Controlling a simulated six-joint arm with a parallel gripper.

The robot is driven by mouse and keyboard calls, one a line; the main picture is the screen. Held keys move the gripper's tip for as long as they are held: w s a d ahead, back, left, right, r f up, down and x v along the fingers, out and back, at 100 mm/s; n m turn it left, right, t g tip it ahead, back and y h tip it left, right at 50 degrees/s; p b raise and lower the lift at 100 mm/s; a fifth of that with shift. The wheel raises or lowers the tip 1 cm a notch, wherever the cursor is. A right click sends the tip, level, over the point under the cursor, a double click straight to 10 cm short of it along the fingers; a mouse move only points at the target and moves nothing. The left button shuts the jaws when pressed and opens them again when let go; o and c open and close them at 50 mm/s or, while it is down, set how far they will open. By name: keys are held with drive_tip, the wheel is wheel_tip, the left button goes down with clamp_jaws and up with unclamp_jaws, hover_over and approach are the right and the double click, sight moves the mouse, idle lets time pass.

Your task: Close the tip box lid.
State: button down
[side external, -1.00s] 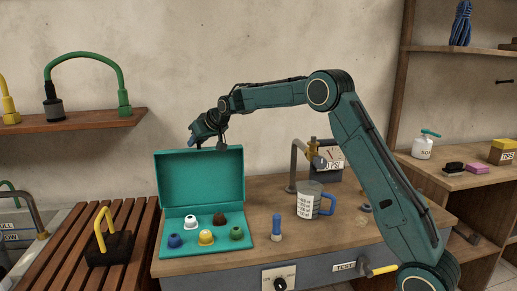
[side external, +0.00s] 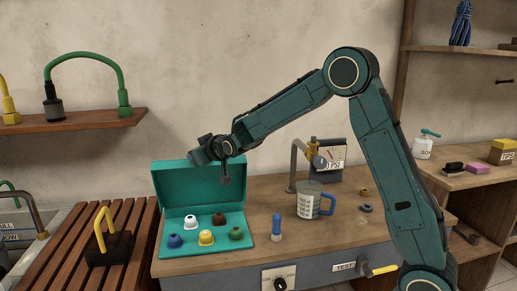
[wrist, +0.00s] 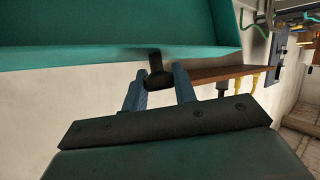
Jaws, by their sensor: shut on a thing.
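The teal tip box (side external: 205,252) stands on the bench at the left in the side external view. Several coloured tips, including a yellow one (side external: 206,238), sit in its base. My gripper (side external: 196,158) is at the lid's top edge. In the wrist view its blue fingers (wrist: 158,82) are shut on a black knob (wrist: 157,62) at the lid's edge. My wrist partly hides the lid's upper right part.
A blue-and-white stopper-like piece (side external: 277,228) and a measuring jug (side external: 309,203) with a blue handle stand right of the box. A pipe with a gauge (side external: 331,153) is behind the jug. A slatted wooden stand (side external: 65,265) is close on the left.

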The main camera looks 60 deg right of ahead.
drive_tip(key=shift+n+t+h, duration=0.5)
drive_tip(key=shift+t, duration=0.4)
drive_tip(key=s+a+f, duration=0.2)
drive_tip(key=s+a, duration=0.1)
drive_tip(key=shift+a+f, duration=0.1)
drive_tip(key=shift+f, duration=0.05)
drive_tip(key=shift+s+a+f+n+t+h, duration=0.35)
drive_tip(key=shift+s+a+f+t, duration=0.25)
drive_tip(key=shift+s+a+f, duration=0.35)
drive_tip(key=c, duration=1.1)
unclamp_jaws()
drive_tip(key=shift+s, duration=0.1)
drive_tip(key=shift+v, duration=5.9)
drive_tip(key=shift+f, duration=0.1)
